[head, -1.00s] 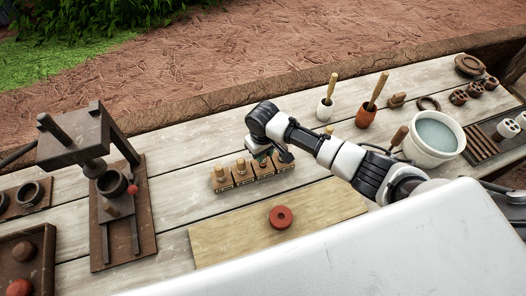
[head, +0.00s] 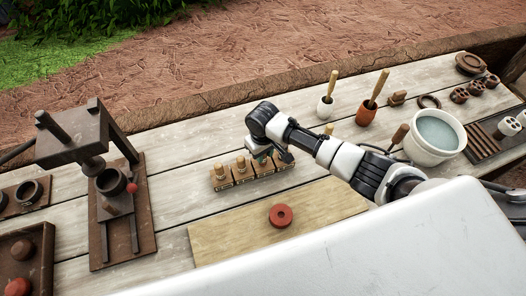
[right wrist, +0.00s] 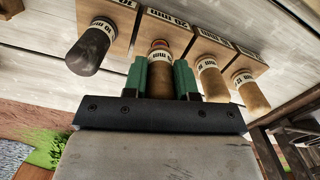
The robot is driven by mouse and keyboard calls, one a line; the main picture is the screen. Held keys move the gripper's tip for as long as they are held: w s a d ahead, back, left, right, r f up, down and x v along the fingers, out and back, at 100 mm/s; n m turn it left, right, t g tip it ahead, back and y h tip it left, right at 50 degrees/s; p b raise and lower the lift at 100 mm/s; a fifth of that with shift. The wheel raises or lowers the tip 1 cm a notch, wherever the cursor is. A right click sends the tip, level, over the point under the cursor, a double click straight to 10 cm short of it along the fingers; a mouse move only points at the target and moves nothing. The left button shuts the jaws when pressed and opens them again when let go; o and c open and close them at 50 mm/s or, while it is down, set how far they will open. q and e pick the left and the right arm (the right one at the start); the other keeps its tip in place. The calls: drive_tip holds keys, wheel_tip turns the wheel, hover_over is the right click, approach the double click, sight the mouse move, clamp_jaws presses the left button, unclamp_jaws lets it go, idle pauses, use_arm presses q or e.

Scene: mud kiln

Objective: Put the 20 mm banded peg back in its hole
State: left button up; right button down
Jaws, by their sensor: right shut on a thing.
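The banded peg (right wrist: 160,58) is a brown wooden peg with a red band and a white label, seen in the right wrist view. The green fingers of my right gripper (right wrist: 160,80) are shut on it from both sides. Its far end is at the wooden block marked 20 mm (right wrist: 168,22); I cannot tell whether it is in the hole. In the head view my right gripper (head: 264,156) is over the row of peg blocks (head: 248,177) and mostly hides the peg. My left gripper is not in view.
A dark peg (right wrist: 92,45) stands on one side of the held peg, with lighter pegs (right wrist: 211,80) on the other, close to the fingers. A board (head: 230,232) with a red ring (head: 280,215) lies in front. A dark press (head: 75,140) stands left and a white bucket (head: 433,138) right.

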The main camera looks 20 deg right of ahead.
drive_tip(key=shift+f+b, duration=0.55)
drive_tip(key=shift+f, duration=0.5)
idle(0.6)
drive_tip(key=c, duration=0.8)
unclamp_jaws()
drive_tip(key=shift+r, duration=0.1)
wheel_tip(320, 180, up, 11)
drive_tip(key=shift+f+b, duration=0.2)
drive_tip(key=shift+b, duration=0.35)
